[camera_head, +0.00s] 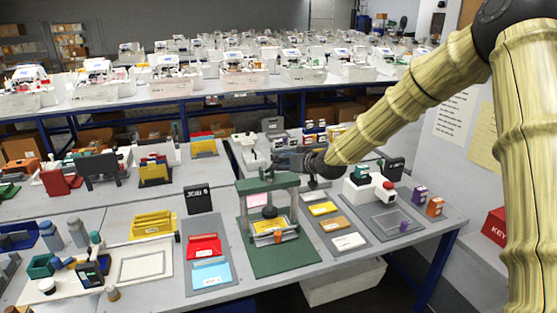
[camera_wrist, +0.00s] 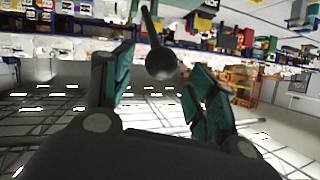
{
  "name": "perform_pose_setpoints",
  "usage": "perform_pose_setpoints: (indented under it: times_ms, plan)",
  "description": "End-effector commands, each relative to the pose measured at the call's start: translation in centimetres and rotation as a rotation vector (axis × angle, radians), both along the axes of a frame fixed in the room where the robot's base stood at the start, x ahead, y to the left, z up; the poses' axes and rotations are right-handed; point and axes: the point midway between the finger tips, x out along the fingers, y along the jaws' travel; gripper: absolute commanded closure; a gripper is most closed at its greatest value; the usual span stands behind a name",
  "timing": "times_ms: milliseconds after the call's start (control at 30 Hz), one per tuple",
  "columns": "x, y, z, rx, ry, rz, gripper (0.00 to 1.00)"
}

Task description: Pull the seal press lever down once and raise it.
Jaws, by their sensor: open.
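The seal press is a green frame (camera_head: 268,186) on a green base plate (camera_head: 285,262), with a dark round stamp head (camera_head: 269,211) under its crossbar. Its lever shows in the wrist view as a thin dark rod ending in a dark ball knob (camera_wrist: 161,63). The knob appears between the tips of my open gripper (camera_wrist: 158,80), with space visible on both sides; I cannot tell how deep it sits. In the head view my gripper (camera_head: 284,161) is just above and behind the press crossbar, and hides most of the lever.
Left of the press is a grey board with red (camera_head: 204,247) and blue (camera_head: 211,274) trays. Right of it are a grey board with yellow and white cards (camera_head: 350,241), and a white box with a red button (camera_head: 388,185). A small orange block (camera_head: 278,237) is at the press front.

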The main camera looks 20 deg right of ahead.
Motion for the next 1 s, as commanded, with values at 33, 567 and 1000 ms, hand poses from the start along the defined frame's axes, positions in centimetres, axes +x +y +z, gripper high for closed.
perform_pose_setpoints:
  times_ms: [33,567,1000]
  plan:
    - [0.5,0.2,-0.1,0.000,0.001,0.000,0.43]
    - [3.8,1.3,-1.7,0.000,0.001,0.000,0.43]
    - [3.9,1.3,-1.7,0.000,0.000,0.000,0.64]
